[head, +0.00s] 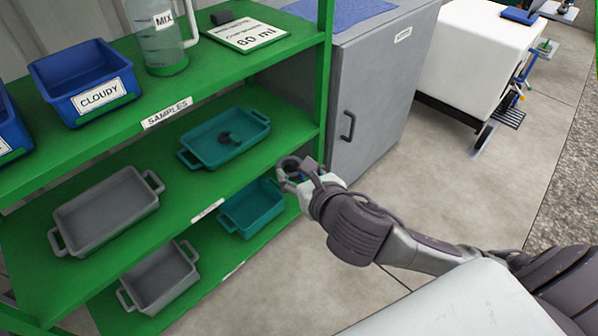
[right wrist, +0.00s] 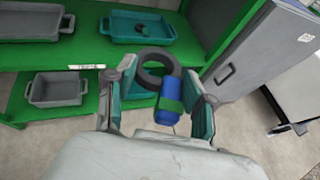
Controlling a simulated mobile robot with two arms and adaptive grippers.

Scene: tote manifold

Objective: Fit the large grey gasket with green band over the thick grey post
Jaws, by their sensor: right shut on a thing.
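My right gripper (head: 290,172) is shut on the gasket, held in front of the green shelf's right end. In the right wrist view the gasket is a dark grey ring (right wrist: 158,68) joined to a blue grip (right wrist: 167,104) with a green band. The grip sits between the two fingers of my right gripper (right wrist: 162,92). A small dark grey piece (head: 229,138) lies in the teal tote (head: 192,159) on the middle shelf. I cannot tell whether it includes the thick grey post. The ring is apart from it. My left gripper is not in view.
Grey totes (head: 70,225) stand on the middle and lower shelves, and another teal tote (head: 240,222) is on the lower shelf. The green shelf post (head: 325,70) and the grey cabinet (head: 372,90) stand close to my right gripper.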

